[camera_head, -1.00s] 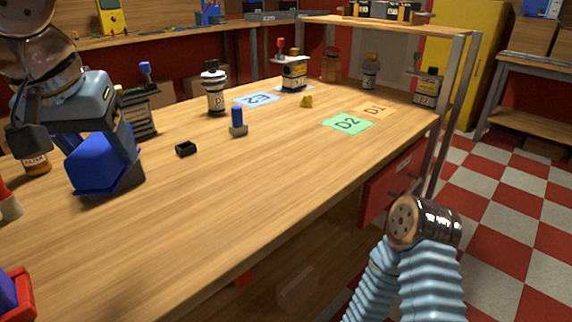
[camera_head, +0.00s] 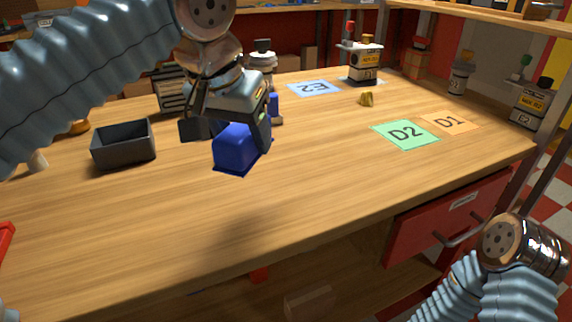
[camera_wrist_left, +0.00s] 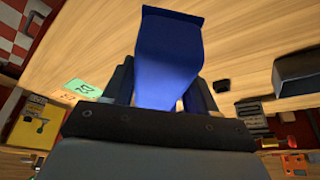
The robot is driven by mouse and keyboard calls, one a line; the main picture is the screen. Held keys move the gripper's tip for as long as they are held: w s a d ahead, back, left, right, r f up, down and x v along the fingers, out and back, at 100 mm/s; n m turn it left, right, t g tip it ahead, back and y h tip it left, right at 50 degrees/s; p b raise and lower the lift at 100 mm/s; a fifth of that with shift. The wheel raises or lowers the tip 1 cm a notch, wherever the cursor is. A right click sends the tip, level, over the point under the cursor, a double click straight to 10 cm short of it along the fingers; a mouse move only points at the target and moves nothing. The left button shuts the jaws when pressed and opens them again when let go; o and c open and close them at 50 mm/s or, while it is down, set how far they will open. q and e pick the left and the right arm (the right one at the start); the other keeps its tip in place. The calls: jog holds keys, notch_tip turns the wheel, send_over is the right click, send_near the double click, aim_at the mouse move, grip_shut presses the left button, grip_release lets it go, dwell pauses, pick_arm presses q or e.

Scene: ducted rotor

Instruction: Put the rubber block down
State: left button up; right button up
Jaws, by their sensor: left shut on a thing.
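My left gripper (camera_head: 228,128) is shut on the blue rubber block (camera_head: 238,150). It holds the block above the wooden tabletop, near the middle of the head view. The block looks tilted and has a thin flange at its lower edge. In the left wrist view the block (camera_wrist_left: 168,58) sits between the two dark fingers of the gripper (camera_wrist_left: 165,98), with the tabletop beyond it. My right arm shows at the lower right of the head view, but its gripper is out of the picture.
A dark grey open box (camera_head: 123,160) stands left of the block. Flat cards marked D2 (camera_head: 405,134), D1 (camera_head: 447,122) and E2 (camera_head: 313,88) lie toward the right and back. The front middle of the table (camera_head: 300,190) is clear.

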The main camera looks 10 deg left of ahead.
pick_arm(q)
jog(key=w, duration=0.1)
jog(key=w+d+f, duration=0.1)
jog(key=w, duration=0.1)
jog(key=w+f, duration=0.1)
jog(key=shift+w+d, duration=0.25)
jog(key=shift+d, duration=0.05)
send_near(281, 174)
jog(key=shift+w+d+f, duration=0.2)
jog(key=shift+w+f, duration=0.2)
jog(key=shift+w, duration=0.2)
jog(key=shift+w+f, duration=0.2)
jog(key=shift+f, duration=0.05)
jog(key=shift+s+b+x, duration=0.15)
jog(key=shift+s+x, duration=0.05)
jog(key=shift+x, duration=0.75)
jog(key=shift+s+b+x, duration=0.15)
jog(key=shift+s+x, duration=0.05)
jog(key=shift+x, duration=0.75)
jog(key=shift+f, duration=0.2)
jog(key=shift+f, duration=0.15)
jog(key=o, duration=1.2)
